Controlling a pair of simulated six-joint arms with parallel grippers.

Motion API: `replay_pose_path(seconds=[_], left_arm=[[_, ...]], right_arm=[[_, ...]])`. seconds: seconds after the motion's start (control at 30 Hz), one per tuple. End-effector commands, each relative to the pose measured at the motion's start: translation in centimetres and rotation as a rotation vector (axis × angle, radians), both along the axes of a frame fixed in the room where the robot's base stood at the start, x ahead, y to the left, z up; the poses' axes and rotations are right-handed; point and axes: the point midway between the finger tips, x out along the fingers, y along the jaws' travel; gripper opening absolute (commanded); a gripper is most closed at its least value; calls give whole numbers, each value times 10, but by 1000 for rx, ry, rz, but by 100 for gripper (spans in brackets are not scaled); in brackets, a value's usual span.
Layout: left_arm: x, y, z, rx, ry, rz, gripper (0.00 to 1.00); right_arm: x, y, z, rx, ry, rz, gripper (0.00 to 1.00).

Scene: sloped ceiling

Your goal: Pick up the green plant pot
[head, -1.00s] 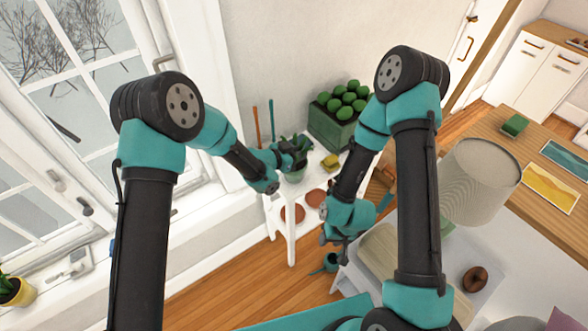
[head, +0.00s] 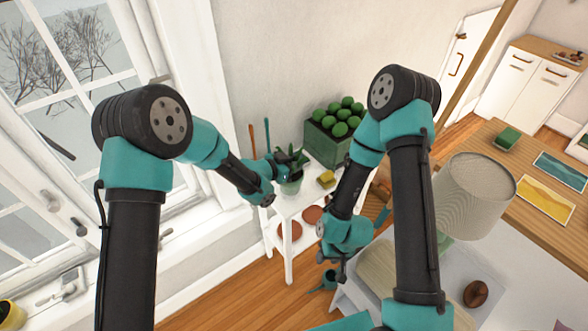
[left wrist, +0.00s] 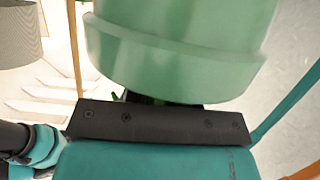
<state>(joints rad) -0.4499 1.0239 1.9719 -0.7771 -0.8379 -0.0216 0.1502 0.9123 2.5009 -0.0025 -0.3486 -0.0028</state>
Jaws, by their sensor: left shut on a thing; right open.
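The green plant pot (head: 291,187) is small and pale green with dark leaves, over the left part of the white plant stand (head: 288,262). My left gripper (head: 284,170) is shut on it near the rim. In the left wrist view the pot (left wrist: 180,55) fills the upper middle, its wide band close to the gripper body; the fingertips are hidden. I cannot tell clearly whether its base touches the stand. My right gripper (head: 338,262) is open and empty, lower down in front of the stand.
A dark green planter (head: 326,147) with round plants stands behind the pot. A lamp (head: 472,195) and wooden table (head: 500,170) stand right. The window wall is left.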

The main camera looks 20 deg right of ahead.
Motion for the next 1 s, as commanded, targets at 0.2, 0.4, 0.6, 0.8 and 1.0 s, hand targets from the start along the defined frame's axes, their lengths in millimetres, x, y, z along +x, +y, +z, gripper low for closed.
replay_pose_path(seconds=[0.2,0.4,0.6,0.8,1.0], left_arm=[[-33,10,9,-1,0,-1,0],[-80,24,13,-1,0,-1,0],[-122,37,17,-1,-1,-1,0],[-145,44,19,-2,-2,0,0],[-153,47,20,-1,-2,2,0]], right_arm=[[0,0,0,0,0,0,43],[0,0,0,0,0,0,43],[0,0,0,0,0,0,43],[0,0,0,0,0,0,43],[0,0,0,0,0,0,43]])
